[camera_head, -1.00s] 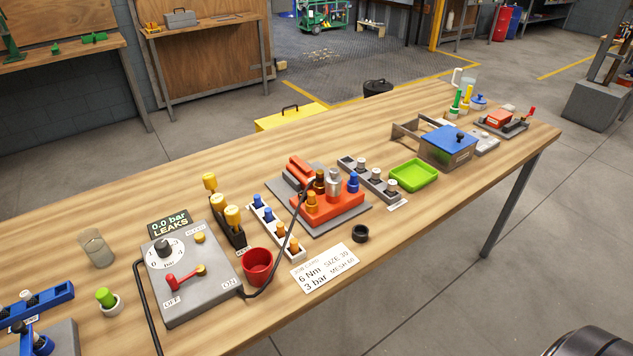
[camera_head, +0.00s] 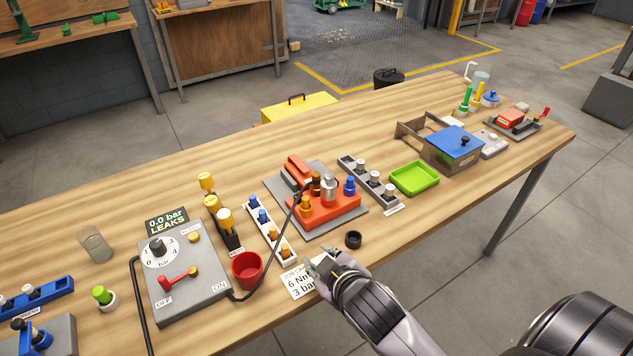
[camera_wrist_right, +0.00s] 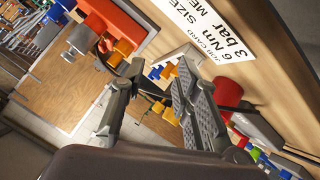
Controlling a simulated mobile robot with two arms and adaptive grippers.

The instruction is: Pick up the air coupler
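I cannot tell for sure which part is the air coupler. A black hose (camera_head: 279,243) runs from the grey pressure box (camera_head: 190,281) up to a dark brass fitting (camera_head: 316,181) at the red block (camera_head: 331,211). A silver cylinder (camera_head: 328,190) stands upright on that block beside orange and blue fittings. My right gripper (camera_head: 315,264) is over the job card, in front of the red block and apart from it. In the right wrist view the right gripper (camera_wrist_right: 160,72) has its fingers spread with nothing between them. My left gripper is out of view.
A red cup (camera_head: 246,271) and a black ring (camera_head: 353,240) stand near the right gripper. The job card (camera_head: 292,285) is partly covered by it. A green tray (camera_head: 414,178) stands to the right. The back of the table is clear.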

